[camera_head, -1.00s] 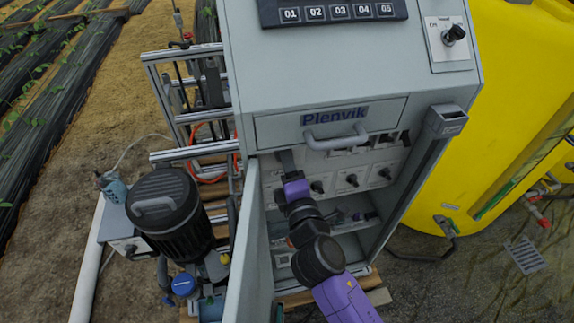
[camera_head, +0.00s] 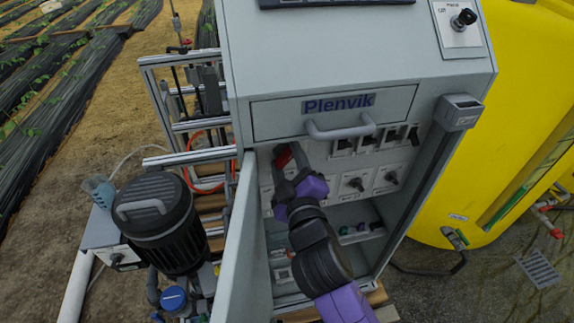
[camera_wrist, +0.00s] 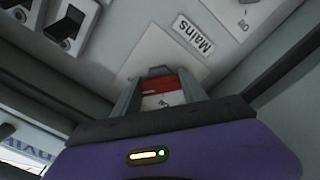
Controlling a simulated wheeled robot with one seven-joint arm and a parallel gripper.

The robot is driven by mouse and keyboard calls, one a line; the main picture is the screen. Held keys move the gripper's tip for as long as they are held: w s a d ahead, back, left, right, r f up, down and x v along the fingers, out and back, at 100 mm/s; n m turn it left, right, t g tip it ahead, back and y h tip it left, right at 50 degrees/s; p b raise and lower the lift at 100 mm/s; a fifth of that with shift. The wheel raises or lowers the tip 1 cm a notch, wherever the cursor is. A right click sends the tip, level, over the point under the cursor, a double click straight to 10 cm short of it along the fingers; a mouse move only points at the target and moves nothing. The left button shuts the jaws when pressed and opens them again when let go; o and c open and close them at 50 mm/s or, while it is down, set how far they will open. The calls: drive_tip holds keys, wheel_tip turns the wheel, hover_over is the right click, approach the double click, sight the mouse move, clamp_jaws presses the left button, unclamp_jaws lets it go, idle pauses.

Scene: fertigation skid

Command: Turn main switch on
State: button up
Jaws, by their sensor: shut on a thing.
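The main switch shows in the wrist view as a red handle (camera_wrist: 160,84) on a pale plate (camera_wrist: 158,52), next to a label reading "Mains" (camera_wrist: 194,34). My gripper (camera_wrist: 160,95) has one finger on each side of the red handle and is shut on it. In the head view my gripper (camera_head: 290,168) reaches into the open cabinet at the upper left, under the drawer. A bit of the red handle (camera_head: 283,158) shows there beside the fingers. The fingers hide much of the switch, and I cannot tell its setting.
The grey cabinet (camera_head: 330,55) has its door (camera_head: 243,245) swung open left of my arm. A drawer handle (camera_head: 340,128) juts out above my gripper. Black knobs (camera_head: 356,184) and several switches (camera_head: 368,140) sit to the right on the panel.

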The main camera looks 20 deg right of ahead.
drive_tip(key=shift+f+m+b, duration=0.1)
drive_tip(key=shift+m+b, duration=0.25)
drive_tip(key=shift+m, duration=0.25)
drive_tip(key=o, duration=1.4)
drive_tip(key=shift+c, duration=0.2)
drive_tip(key=shift+s, duration=0.1)
drive_tip(key=s+a+b, duration=0.1)
drive_tip(key=s, duration=0.6)
drive_tip(key=shift+s+a, duration=0.25)
